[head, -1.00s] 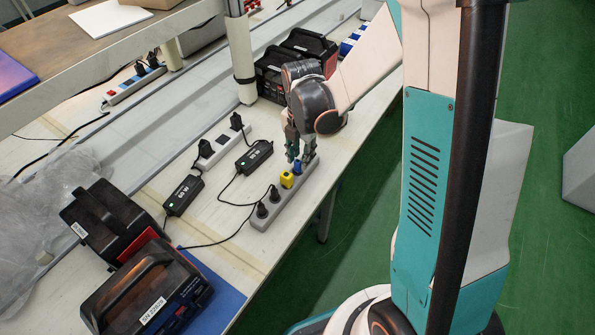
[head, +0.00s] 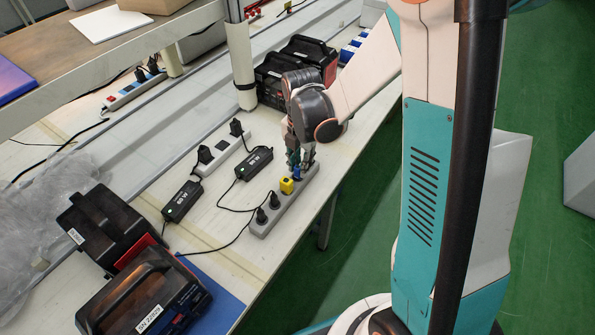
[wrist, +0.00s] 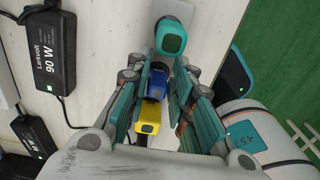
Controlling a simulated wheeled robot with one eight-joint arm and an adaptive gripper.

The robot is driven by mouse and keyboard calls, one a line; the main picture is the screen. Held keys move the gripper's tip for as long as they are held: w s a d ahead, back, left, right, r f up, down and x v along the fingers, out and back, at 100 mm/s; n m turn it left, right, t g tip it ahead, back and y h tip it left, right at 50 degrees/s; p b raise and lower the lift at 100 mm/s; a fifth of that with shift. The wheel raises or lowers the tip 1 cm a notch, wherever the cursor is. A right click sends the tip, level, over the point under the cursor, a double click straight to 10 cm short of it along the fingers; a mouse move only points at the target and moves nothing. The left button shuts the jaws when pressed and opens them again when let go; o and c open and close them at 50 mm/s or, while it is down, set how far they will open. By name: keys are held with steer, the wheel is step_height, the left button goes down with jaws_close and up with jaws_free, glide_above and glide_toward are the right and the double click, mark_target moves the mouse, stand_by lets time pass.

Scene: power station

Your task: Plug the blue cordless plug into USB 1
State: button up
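The blue plug (head: 297,173) stands on the grey power strip (head: 262,228), just beyond the yellow plug (head: 286,185). My gripper (head: 300,160) points down over the strip's far end, its fingers at the blue plug. In the wrist view my gripper (wrist: 164,92) has its two teal-padded fingers apart, with the blue plug (wrist: 155,82) between them, nearer the left finger. The yellow plug (wrist: 148,117) is just below it there. I cannot tell whether either finger touches the blue plug. No USB 1 label is readable.
Two black plugs (head: 267,207) fill the strip's near end. Black adapters (head: 254,162) with cables lie left of it, by a white strip (head: 226,158). Black cases (head: 150,295) stand at the near left. A teal-topped piece (wrist: 172,38), unclear what, shows ahead of the fingers.

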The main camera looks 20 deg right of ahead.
jaws_close()
steer(key=shift+r, duration=0.2)
steer(key=shift+r+p, duration=2.15)
steer(key=shift+r, duration=0.7)
